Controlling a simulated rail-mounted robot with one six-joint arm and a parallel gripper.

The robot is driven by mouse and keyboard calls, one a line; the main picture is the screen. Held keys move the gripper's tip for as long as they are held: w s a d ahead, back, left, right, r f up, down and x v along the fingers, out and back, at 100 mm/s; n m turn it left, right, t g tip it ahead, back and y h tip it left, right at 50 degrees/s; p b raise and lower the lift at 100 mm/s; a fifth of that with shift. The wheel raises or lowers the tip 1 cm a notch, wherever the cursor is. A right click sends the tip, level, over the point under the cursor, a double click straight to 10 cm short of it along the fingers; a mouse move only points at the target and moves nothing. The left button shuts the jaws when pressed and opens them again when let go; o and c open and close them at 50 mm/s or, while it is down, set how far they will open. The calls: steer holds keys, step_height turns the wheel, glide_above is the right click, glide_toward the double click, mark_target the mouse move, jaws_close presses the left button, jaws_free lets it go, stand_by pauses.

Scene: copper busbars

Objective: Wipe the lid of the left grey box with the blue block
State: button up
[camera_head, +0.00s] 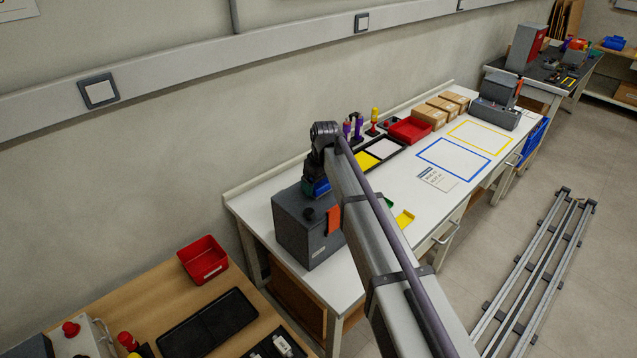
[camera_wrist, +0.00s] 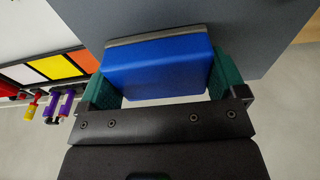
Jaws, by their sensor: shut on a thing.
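The left grey box (camera_head: 306,232) stands on the near left end of the white bench, with a dark knob and an orange tag on it. My gripper (camera_head: 316,180) is over the far part of its lid. In the wrist view, my gripper (camera_wrist: 160,78) has its two teal fingers shut on the sides of the blue block (camera_wrist: 158,66). The block has a grey layer along its far edge. The grey lid (camera_wrist: 255,30) fills the area behind the block. The block is at or just above the lid; contact cannot be told.
Purple and red-yellow tools, a red tray (camera_head: 410,130), cardboard boxes (camera_head: 430,115) and another grey box (camera_head: 495,113) stand further along the bench. A wooden table (camera_head: 150,305) with a red bin (camera_head: 203,261) is at lower left. The wall is close behind.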

steer(key=shift+r+p, duration=2.8)
steer(key=shift+r, duration=0.15)
step_height(320, 180, up, 3)
steer(key=p, duration=0.3)
steer(key=shift+r, duration=0.15)
